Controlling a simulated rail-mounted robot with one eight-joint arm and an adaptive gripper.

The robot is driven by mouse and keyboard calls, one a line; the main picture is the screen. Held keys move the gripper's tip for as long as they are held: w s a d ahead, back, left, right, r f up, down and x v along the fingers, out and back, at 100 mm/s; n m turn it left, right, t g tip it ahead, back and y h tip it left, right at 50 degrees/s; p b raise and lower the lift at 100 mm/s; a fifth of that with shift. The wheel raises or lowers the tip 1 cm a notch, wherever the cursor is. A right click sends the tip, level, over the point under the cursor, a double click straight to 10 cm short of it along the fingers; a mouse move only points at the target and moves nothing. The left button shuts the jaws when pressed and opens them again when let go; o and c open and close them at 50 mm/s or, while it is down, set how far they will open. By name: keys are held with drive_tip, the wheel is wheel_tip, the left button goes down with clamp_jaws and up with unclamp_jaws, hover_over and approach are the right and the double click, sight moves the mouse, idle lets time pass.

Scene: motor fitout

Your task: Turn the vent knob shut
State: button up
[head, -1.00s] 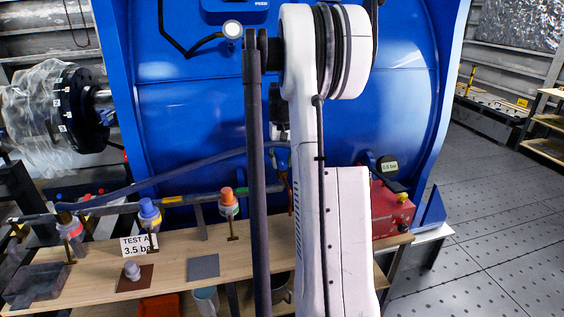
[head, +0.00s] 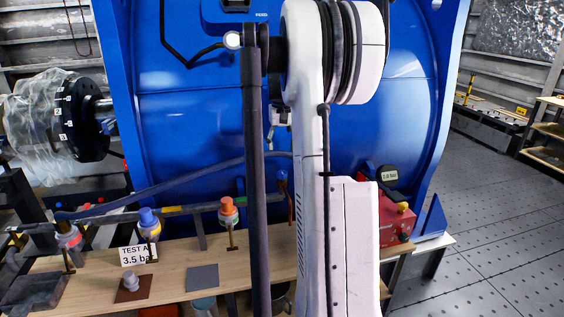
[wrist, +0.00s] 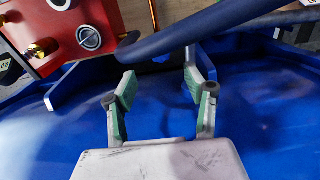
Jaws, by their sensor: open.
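The red box (head: 391,222) stands at the right end of the bench, partly hidden by my arm. It bears a yellow-brass knob (head: 402,207); I cannot tell for certain that this is the vent knob. In the wrist view the red box (wrist: 70,22) is at the upper left, with a brass knob (wrist: 40,48) and a round grey fitting (wrist: 90,37). My gripper (wrist: 160,72) is open, with nothing between its green-padded fingers, to the right of and apart from the brass knob. In the head view my arm hides it.
A dark blue hose (wrist: 185,42) crosses just beyond my fingertips. The large blue housing (head: 190,110) stands behind the bench (head: 100,285). A round gauge (head: 389,173) sits above the red box.

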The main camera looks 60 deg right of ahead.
drive_tip(key=shift+r, duration=1.6)
